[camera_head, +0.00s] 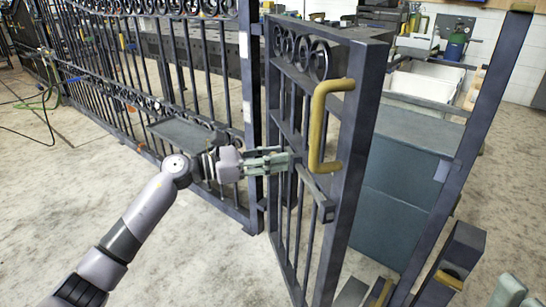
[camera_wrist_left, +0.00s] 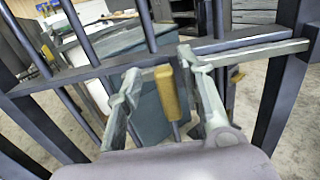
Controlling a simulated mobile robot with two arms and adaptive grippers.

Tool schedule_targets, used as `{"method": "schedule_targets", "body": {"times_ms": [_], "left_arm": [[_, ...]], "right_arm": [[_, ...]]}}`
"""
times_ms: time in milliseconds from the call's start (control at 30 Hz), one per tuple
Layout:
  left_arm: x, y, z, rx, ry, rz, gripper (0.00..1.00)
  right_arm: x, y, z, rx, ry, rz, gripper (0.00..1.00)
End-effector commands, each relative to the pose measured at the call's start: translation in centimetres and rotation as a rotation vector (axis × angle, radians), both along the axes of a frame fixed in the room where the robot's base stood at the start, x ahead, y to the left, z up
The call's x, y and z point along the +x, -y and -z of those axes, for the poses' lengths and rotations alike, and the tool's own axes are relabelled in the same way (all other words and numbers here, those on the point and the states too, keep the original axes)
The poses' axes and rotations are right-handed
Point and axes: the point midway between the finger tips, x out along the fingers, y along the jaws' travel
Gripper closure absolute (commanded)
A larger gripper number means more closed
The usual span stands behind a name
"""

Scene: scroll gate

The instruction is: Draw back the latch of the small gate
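The small gate (camera_head: 352,155) is a dark metal frame with bars and scrolls, standing at an angle to the fence. A yellow handle (camera_head: 318,125) is on its near upright. A grey latch bar (camera_head: 318,190) runs along the middle rail; a pale bar (camera_wrist_left: 255,52) shows there in the left wrist view. My left gripper (camera_head: 283,162) is at the bars at that height. In the left wrist view my left gripper (camera_wrist_left: 160,85) is open, its fingers on either side of a yellow grip (camera_wrist_left: 167,92), with gaps visible. Pale green pieces (camera_head: 510,290) at the lower right may be my right gripper.
A scroll fence (camera_head: 175,75) runs off to the left. A dark post (camera_head: 470,150) stands to the right, with dark blocks bearing yellow parts (camera_head: 449,279) near its foot. A blue-grey cabinet (camera_head: 395,205) is behind the gate. Bare floor (camera_head: 60,170) lies to the left.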

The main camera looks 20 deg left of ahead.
Motion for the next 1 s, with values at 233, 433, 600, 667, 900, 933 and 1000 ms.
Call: {"method": "schedule_targets", "body": {"times_ms": [233, 433, 600, 667, 900, 933, 1000], "left_arm": [[-0.8, -1.1, 0.1, 0.002, -0.001, 0.000, 0.65], [-3.1, -4.4, 0.2, 0.004, -0.004, -0.001, 0.65], [-5.1, -7.2, 0.2, 0.003, -0.003, -0.001, 0.65], [-5.7, -8.1, 0.1, 0.002, -0.003, -0.001, 0.65], [-6.8, -9.8, 0.1, 0.001, -0.001, -0.001, 0.65], [-6.9, -9.8, 0.1, 0.001, -0.001, 0.000, 0.65], [-6.9, -9.9, 0.0, 0.001, 0.001, 0.000, 0.65]], "right_arm": [[0.0, 0.0, 0.0, 0.001, 0.000, 0.001, 0.60], [0.0, 0.0, 0.0, 0.001, 0.000, 0.001, 0.60], [0.0, 0.0, 0.0, 0.001, 0.000, 0.001, 0.60], [0.0, 0.0, 0.0, 0.000, 0.000, 0.001, 0.60], [0.0, 0.0, 0.0, 0.000, 0.000, 0.001, 0.60], [0.0, 0.0, 0.0, 0.000, 0.000, 0.001, 0.60], [0.0, 0.0, 0.0, 0.000, 0.000, 0.001, 0.60]]}}
